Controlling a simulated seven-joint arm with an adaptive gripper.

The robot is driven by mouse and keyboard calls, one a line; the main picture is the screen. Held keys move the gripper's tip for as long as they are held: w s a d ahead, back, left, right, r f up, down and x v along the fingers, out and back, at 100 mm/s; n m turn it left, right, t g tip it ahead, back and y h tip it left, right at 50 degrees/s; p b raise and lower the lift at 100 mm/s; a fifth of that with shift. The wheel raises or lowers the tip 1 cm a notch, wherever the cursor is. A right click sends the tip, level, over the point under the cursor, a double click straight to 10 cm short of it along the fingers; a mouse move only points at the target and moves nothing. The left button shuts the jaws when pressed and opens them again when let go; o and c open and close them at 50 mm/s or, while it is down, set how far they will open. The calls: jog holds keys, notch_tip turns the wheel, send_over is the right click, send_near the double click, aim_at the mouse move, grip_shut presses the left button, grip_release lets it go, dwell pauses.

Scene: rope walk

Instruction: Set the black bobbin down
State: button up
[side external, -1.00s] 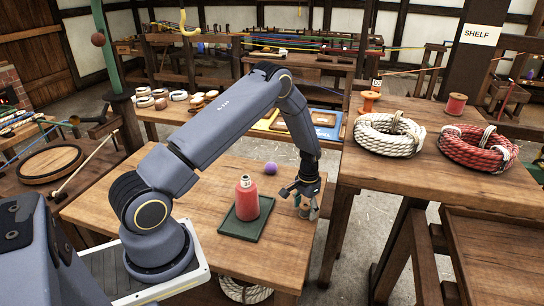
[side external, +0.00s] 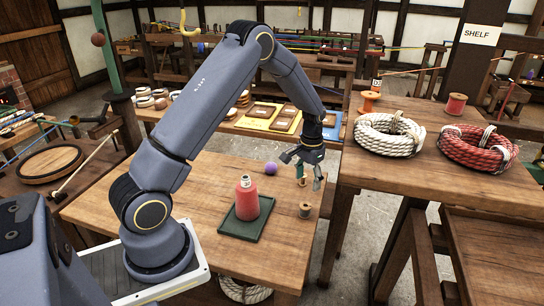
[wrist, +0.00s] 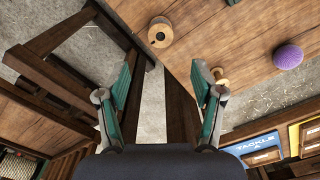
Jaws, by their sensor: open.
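A small bobbin (side external: 305,211) with pale wooden ends stands upright on the wooden table near its right edge. Its winding looks dull and dark, but the colour is hard to tell. It also shows in the wrist view (wrist: 160,33), seen from above, apart from my fingers. My gripper (side external: 309,178) is above and behind it, open and empty, and its spread fingers also show in the wrist view (wrist: 161,82). A second wooden-ended spool (wrist: 217,75) stands near the table edge, partly hidden by the right finger.
A red thread cone (side external: 246,198) stands on a green tray (side external: 232,229) left of the bobbin. A purple ball (side external: 270,168) lies behind it. A higher table with white rope (side external: 389,136) and red rope (side external: 478,150) coils is at right. The front of the work table is clear.

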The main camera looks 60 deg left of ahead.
jog(key=s+d+r+t, duration=0.1)
jog(key=s+d+r, duration=0.3)
jog(key=r, duration=0.6)
jog(key=s+d+r+t, duration=0.2)
jog(key=s+d+r, duration=0.25)
jog(key=r, duration=0.55)
jog(key=s+d+r+m+t, duration=0.1)
jog(key=s+d+r, duration=0.1)
jog(key=s, duration=0.6)
jog(key=s+d+r+t, duration=0.1)
jog(key=s+d+r, duration=0.1)
jog(key=s, duration=0.5)
jog(key=shift+s+d+r+m+t, duration=0.3)
jog(key=shift+s+d+m, duration=0.1)
jog(key=shift+d, duration=0.25)
